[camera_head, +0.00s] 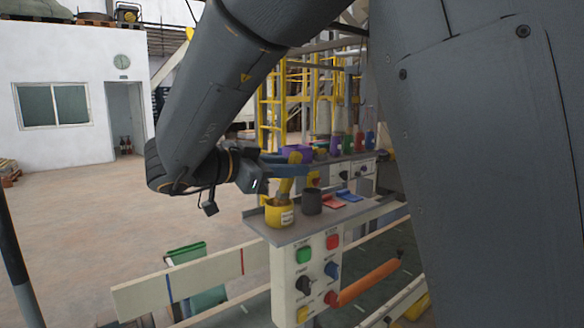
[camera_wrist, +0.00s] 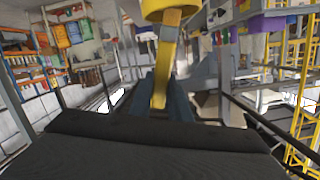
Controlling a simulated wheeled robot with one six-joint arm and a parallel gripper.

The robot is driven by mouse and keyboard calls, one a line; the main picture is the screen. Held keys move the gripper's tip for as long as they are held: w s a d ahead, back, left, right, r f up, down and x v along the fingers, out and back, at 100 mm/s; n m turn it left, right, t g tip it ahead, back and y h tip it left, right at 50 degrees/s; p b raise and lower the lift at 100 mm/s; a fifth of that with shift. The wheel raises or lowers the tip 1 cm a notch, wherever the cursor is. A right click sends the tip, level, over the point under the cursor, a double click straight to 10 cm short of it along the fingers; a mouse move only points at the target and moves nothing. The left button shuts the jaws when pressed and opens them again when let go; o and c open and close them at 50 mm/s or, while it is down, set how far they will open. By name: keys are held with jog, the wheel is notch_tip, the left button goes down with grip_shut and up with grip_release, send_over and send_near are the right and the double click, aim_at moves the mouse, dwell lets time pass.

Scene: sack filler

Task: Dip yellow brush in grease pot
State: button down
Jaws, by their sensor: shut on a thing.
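My gripper (camera_head: 289,168) is shut on the yellow brush (camera_head: 286,187) above the control cabinet's top. The brush points down toward a yellow pot (camera_head: 279,215) with a pale label. Its lower end meets the pot's mouth in the picture; I cannot tell how far inside it is. In the wrist view, the brush (camera_wrist: 163,75) runs from between my fingers (camera_wrist: 162,98) to the yellow pot (camera_wrist: 165,10) at the top edge, with a brown part near the pot. A dark grey pot (camera_head: 312,202) stands just right of the yellow pot. Neither pot's contents show clearly.
The cabinet front (camera_head: 318,265) carries several coloured buttons and knobs. Red (camera_head: 333,201) and blue (camera_head: 349,195) flat items lie right of the pots. Several coloured containers (camera_head: 348,144) stand behind. A pale rail (camera_head: 205,280) and an orange bar (camera_head: 370,281) lie low in front.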

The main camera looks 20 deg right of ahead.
jog(key=shift+r+p, duration=3.05)
jog(key=shift+r, duration=0.3)
jog(key=shift+s+f, duration=0.1)
